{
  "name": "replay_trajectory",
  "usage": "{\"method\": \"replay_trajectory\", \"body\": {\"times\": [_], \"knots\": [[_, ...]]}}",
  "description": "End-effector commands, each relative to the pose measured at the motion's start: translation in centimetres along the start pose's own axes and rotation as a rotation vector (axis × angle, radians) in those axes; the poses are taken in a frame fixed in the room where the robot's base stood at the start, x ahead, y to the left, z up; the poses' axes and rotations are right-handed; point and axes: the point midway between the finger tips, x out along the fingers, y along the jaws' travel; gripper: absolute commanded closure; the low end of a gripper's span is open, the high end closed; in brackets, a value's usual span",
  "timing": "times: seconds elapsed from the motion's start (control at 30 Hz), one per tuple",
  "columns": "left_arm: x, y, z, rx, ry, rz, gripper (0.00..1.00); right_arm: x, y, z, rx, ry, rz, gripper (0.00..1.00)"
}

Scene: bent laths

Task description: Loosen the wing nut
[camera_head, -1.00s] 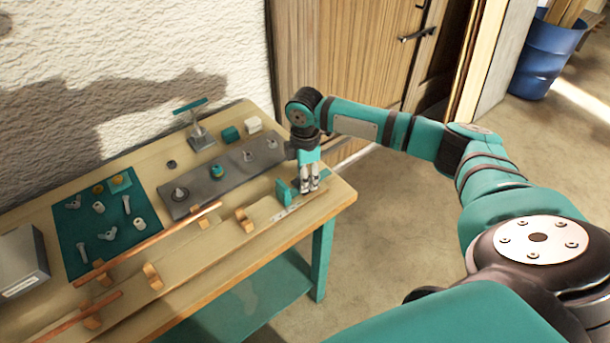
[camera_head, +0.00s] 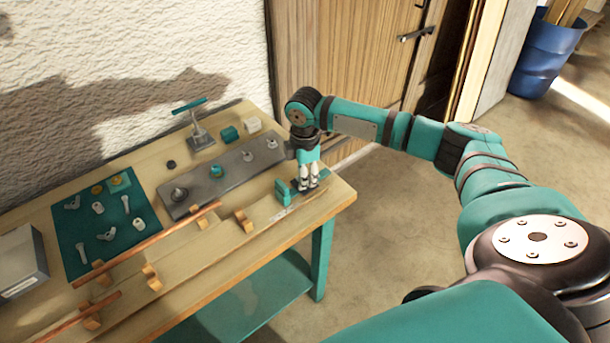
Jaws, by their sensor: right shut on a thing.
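My right gripper (camera_head: 308,186) points down at the right end of the workbench (camera_head: 335,198), beside a small upright teal block (camera_head: 282,191). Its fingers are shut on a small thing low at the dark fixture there. That is where the wing nut seems to be, but the fingers hide it. Loose winged pieces, one of them (camera_head: 107,236), lie on the dark teal mat (camera_head: 72,225) at the left. My left gripper is not in view.
A grey plate (camera_head: 240,168) with several round fittings lies mid-bench. Copper-coloured laths (camera_head: 150,243) rest on wooden blocks in front. A grey box (camera_head: 20,268) sits at left.

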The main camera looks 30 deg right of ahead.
Motion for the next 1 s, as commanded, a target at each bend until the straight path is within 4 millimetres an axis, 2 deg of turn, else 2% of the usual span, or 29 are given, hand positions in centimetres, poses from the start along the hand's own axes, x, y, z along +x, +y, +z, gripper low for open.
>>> {"method": "replay_trajectory", "body": {"times": [0.57,0.6,0.73,1.0], "knots": [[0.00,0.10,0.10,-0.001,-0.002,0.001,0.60,-0.07,-0.01,-0.12,-0.002,0.003,0.000,1.00],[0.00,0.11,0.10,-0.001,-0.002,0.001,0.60,-0.07,0.00,-0.12,-0.002,0.003,0.000,0.75],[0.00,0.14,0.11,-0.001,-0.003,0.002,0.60,-0.05,0.00,-0.10,-0.001,0.002,0.000,0.58],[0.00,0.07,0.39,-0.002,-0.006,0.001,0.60,-0.11,0.01,-0.04,0.000,0.001,0.000,0.57]]}}
